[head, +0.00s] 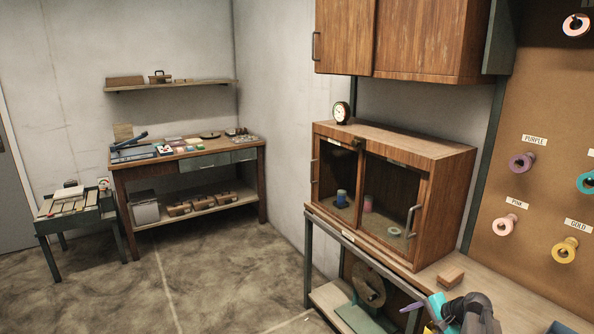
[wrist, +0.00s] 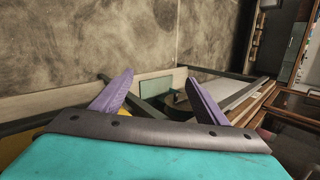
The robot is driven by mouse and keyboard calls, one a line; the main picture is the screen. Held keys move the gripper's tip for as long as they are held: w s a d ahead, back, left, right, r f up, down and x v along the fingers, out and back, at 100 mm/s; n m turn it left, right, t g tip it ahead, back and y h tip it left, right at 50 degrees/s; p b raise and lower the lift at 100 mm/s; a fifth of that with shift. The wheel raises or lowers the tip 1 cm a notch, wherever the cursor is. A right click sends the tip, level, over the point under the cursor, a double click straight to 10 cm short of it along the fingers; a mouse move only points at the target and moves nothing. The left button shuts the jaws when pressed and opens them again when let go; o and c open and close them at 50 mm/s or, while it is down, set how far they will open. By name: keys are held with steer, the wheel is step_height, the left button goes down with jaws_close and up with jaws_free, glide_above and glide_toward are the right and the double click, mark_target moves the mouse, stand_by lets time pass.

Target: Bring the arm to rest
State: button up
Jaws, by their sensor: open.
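My gripper (head: 428,310) shows at the bottom right of the head view, beside the front edge of the workbench (head: 500,292). My dark arm behind it is partly cut off by the bottom of the picture. In the wrist view the two purple fingers of my gripper (wrist: 158,78) stand well apart with nothing between them. The jaws are open and empty. Beyond the fingers the wrist view shows the bench's lower frame and the mottled floor (wrist: 110,40).
A wooden cabinet (head: 388,138) with glass doors stands on the bench close behind my gripper. A small wooden block (head: 450,277) lies near my arm. A pegboard (head: 545,130) with tape rolls is at right. A side table (head: 190,153) stands far left. The floor between is clear.

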steer(key=s+a+f+n+g+h, duration=0.1)
steer(key=s+a+f+n+g, duration=0.5)
steer(key=s+a+f, duration=1.15)
steer(key=s+a+f+n+g+h, duration=0.1)
steer(key=s+f, duration=0.3)
steer(key=s, duration=0.4)
steer(key=s+a+f+n+g+h, duration=0.1)
steer(key=s+f+n+g, duration=0.1)
steer(key=s, duration=0.6)
steer(key=s+a+f+n+g+h, duration=0.2)
steer(key=s+f+n, duration=0.2)
steer(key=s, duration=0.5)
steer(key=shift+f, duration=0.85)
